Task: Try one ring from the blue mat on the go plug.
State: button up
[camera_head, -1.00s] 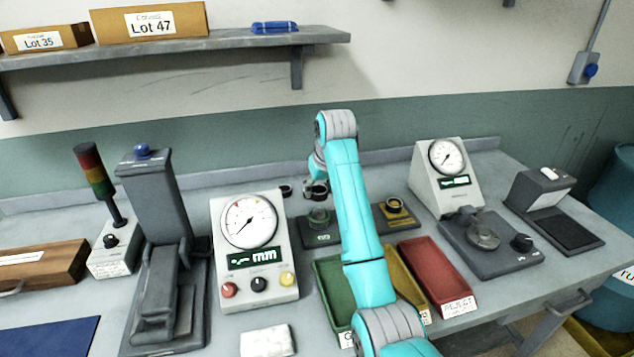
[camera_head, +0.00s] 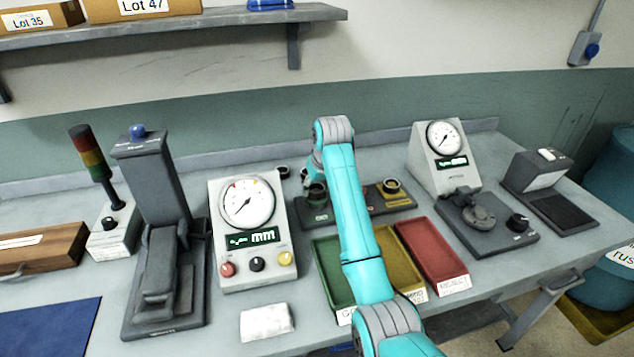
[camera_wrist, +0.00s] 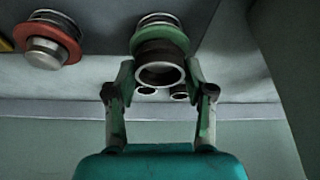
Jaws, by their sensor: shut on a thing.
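My gripper (camera_wrist: 163,88) is shut on a dark ring (camera_wrist: 160,74) with a bright rim. In the head view the ring (camera_head: 316,193) is just over the green-marked go plug (camera_head: 318,213), partly hidden by my arm. In the wrist view the ring lines up with the go plug's green collar (camera_wrist: 174,40) and covers the plug's end. I cannot tell whether it is around the plug. A red-collared plug (camera_wrist: 43,52) stands to the left, bare. The blue mat (camera_head: 45,328) is at the lower left of the head view; its visible part is empty.
Green (camera_head: 330,262), yellow (camera_head: 398,262) and red (camera_head: 432,250) trays lie in front of the plugs. A dial gauge box (camera_head: 248,250) stands close on the left. Another ring (camera_head: 283,171) sits behind; two small rings (camera_wrist: 180,93) show in the wrist view.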

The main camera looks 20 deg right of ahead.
jog(key=shift+f, duration=0.2)
jog(key=o, duration=1.3)
jog(key=shift+r, duration=0.15)
jog(key=v, duration=0.7)
jog(key=shift+s+r, duration=0.1)
jog(key=shift+r, duration=0.05)
